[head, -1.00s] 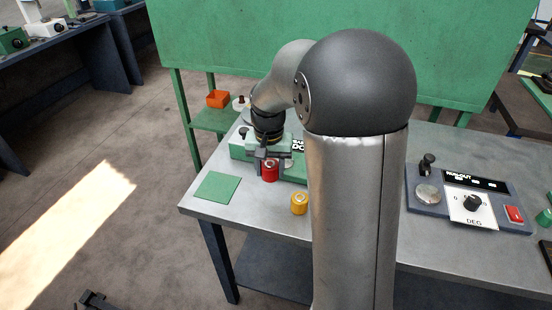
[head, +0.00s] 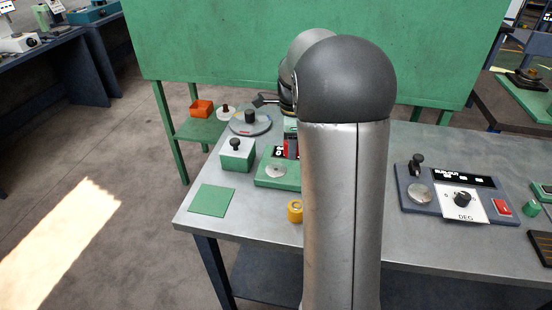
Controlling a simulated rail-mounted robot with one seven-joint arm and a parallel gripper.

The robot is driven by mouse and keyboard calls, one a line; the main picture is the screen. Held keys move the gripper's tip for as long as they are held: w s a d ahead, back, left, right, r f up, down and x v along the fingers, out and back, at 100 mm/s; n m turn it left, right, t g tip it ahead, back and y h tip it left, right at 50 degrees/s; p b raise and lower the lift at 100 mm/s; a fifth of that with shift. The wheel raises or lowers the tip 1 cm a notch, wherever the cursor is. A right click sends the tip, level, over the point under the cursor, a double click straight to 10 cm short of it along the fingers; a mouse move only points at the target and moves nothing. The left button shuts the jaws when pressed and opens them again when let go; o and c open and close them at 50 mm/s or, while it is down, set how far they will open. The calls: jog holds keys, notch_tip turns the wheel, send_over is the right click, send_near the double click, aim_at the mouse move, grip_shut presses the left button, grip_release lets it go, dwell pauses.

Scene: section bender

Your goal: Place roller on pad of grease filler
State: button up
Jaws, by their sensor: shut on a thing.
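My gripper (head: 291,135) is mostly hidden behind my arm. It is shut on a red roller (head: 290,148), of which only a strip shows at the arm's left edge. The roller is above or behind a green device (head: 268,182) with a round metal pad (head: 277,171); I cannot tell whether they touch. The device's right part is hidden by my arm and its label is not readable, so I cannot tell if it is the grease filler.
A yellow roller (head: 295,211) stands on the bench near my arm. A green mat (head: 212,200) lies at the front left. A green box with a black knob (head: 237,155) and a round grey plate (head: 250,124) stand behind it. An orange bin (head: 202,108) is further back.

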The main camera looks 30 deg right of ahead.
send_over(276, 170)
notch_tip(276, 170, down, 6)
jog(key=shift+d+r+p, duration=0.1)
jog(key=shift+r+p, duration=0.1)
jog(key=shift+p, duration=0.25)
jog(key=shift+w+f, duration=0.1)
jog(key=shift+f, duration=1.7)
jog(key=shift+f, duration=0.1)
jog(key=o, duration=1.3)
jog(key=shift+c, duration=0.2)
